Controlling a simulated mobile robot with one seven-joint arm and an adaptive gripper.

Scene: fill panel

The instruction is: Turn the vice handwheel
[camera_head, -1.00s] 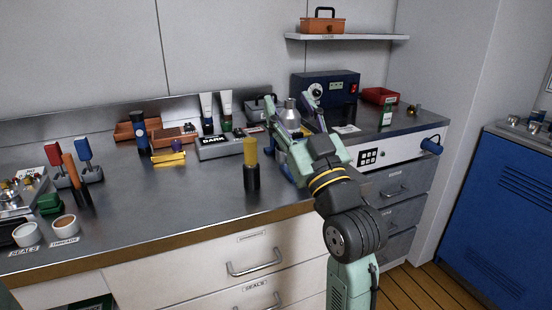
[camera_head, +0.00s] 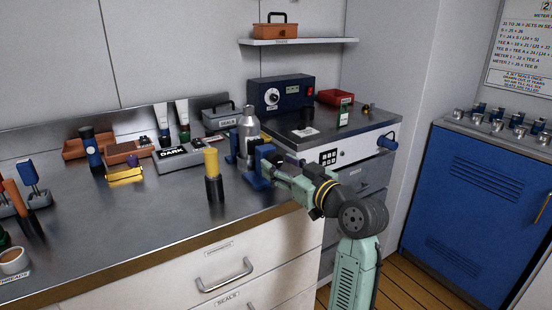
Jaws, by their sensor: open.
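A blue vice (camera_head: 232,147) stands on the metal bench, left of my gripper. A silver bottle (camera_head: 248,126) stands upright between its blue jaws; whether it is clamped is unclear. The vice's handwheel cannot be made out; my gripper covers the vice's right side. My gripper (camera_head: 268,168) is open, low over the bench and close against the vice's right side. I cannot tell whether it touches the vice or has the wheel between its fingers.
A yellow-topped black cylinder (camera_head: 213,175) stands just left of the vice. A dark blue box with a dial (camera_head: 281,95) is behind. A blue knob (camera_head: 387,140) juts from the white front panel at right. The bench front between the cylinder and the yellow block (camera_head: 125,175) is clear.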

